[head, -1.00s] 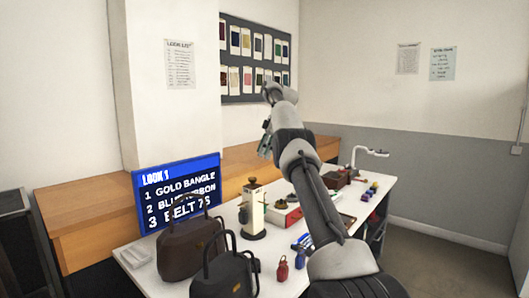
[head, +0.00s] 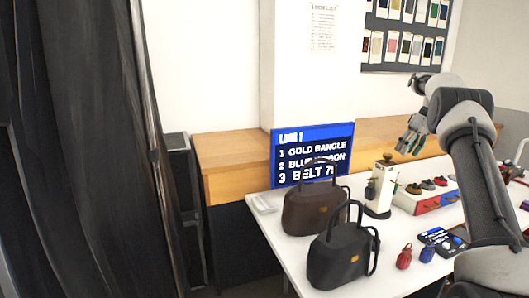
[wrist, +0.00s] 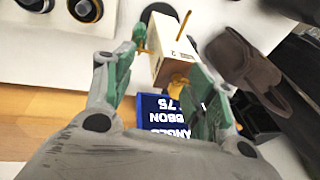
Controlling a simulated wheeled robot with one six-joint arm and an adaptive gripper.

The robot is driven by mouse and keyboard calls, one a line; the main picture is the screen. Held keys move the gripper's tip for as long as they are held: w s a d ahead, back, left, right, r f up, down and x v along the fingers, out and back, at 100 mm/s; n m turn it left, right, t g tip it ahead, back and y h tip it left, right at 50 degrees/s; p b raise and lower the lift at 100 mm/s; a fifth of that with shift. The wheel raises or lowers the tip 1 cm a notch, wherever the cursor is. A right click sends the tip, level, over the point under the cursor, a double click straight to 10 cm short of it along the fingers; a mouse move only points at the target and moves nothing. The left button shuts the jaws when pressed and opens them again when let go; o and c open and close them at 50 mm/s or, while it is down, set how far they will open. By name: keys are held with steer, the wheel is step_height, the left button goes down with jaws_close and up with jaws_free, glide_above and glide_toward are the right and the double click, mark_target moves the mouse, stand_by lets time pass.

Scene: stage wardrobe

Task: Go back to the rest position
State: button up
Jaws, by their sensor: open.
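My gripper (head: 411,141) is raised above the back of the white table in the head view, in front of the wooden ledge. In the wrist view its two green-padded fingers (wrist: 165,72) stand apart with nothing held between them. A cream post (wrist: 176,52) with gold pegs shows beyond the fingers. The same cream post (head: 381,188) stands upright on the table in the head view, apart from my gripper. A small dark green object hangs at its side.
A blue sign (head: 312,154) stands behind a brown handbag (head: 312,208) and a black handbag (head: 342,257) on the white table (head: 268,226). A dark curtain (head: 85,150) fills the left side.

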steer(key=s+a+r+m+t+h, duration=0.1)
steer(key=s+a, duration=0.5)
steer(key=s, duration=1)
steer(key=s+a+r+m+t+h, duration=0.1)
steer(key=s+a+r, duration=0.3)
steer(key=s, duration=1.3)
steer(key=s+a+r+m+h, duration=0.1)
steer(key=s+a+r+m, duration=0.1)
steer(key=s+a, duration=0.8)
steer(key=shift+s+r+t, duration=0.3)
steer(key=shift+s+t, duration=0.1)
steer(key=shift+s, duration=3.35)
